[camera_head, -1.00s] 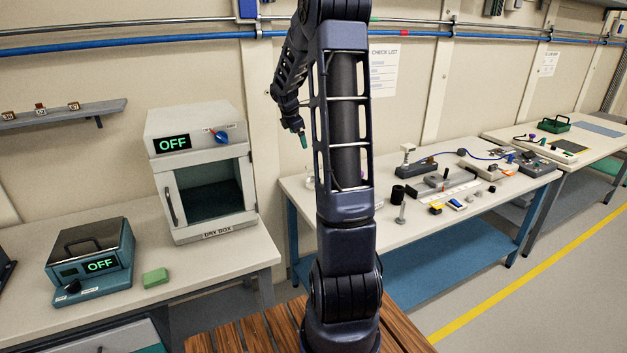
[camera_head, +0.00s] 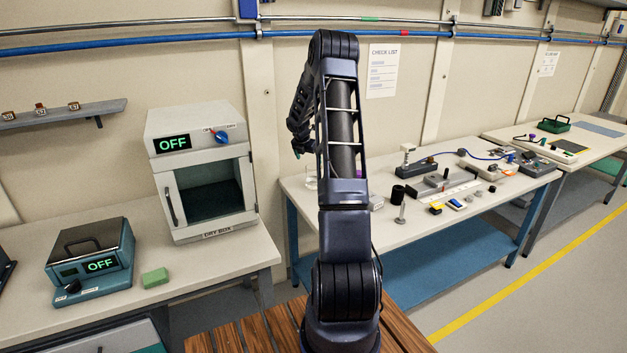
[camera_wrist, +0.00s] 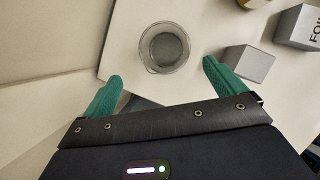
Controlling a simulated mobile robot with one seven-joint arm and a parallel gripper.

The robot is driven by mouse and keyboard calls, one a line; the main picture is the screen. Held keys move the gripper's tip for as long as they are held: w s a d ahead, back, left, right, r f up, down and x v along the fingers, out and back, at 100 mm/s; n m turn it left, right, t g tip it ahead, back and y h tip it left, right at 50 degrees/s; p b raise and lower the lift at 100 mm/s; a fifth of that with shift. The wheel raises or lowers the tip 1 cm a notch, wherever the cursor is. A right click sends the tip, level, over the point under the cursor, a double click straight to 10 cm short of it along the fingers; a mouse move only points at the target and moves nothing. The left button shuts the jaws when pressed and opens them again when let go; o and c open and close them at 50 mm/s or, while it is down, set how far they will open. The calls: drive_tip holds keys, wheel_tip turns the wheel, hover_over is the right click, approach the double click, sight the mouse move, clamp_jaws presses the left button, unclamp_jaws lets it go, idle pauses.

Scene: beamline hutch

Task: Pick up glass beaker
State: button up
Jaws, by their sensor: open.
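The glass beaker (camera_wrist: 164,48) is clear and round-rimmed, seen from above in the wrist view, standing on the white bench top (camera_wrist: 130,30). In the head view the beaker (camera_head: 311,179) shows partly at the left end of the bench, beside my arm. My gripper (camera_wrist: 158,82) is open, its two green fingers spread wide, with nothing between them. The beaker lies ahead of the fingertips, roughly between their lines and apart from them. In the head view my gripper (camera_head: 302,150) is above the beaker and mostly hidden by my arm.
A plain grey block (camera_wrist: 248,64) sits close to the right finger. A box marked FOI (camera_wrist: 300,27) is farther right. The bench edge runs left of the beaker.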

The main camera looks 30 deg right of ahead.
sight(314, 168)
drive_tip(key=shift+s+d+x, duration=0.1)
drive_tip(key=shift+d+x, duration=0.05)
drive_tip(key=shift+x, duration=1.3)
drive_tip(key=shift+s+d+x, duration=0.1)
drive_tip(key=shift+x, duration=1.35)
drive_tip(key=shift+s+d+x, duration=0.1)
drive_tip(key=shift+d+x, duration=0.05)
drive_tip(key=shift+x, duration=1.3)
drive_tip(key=shift+r, duration=0.1)
drive_tip(key=c, duration=1.2)
drive_tip(key=shift+r, duration=0.15)
drive_tip(key=shift+r, duration=9.8)
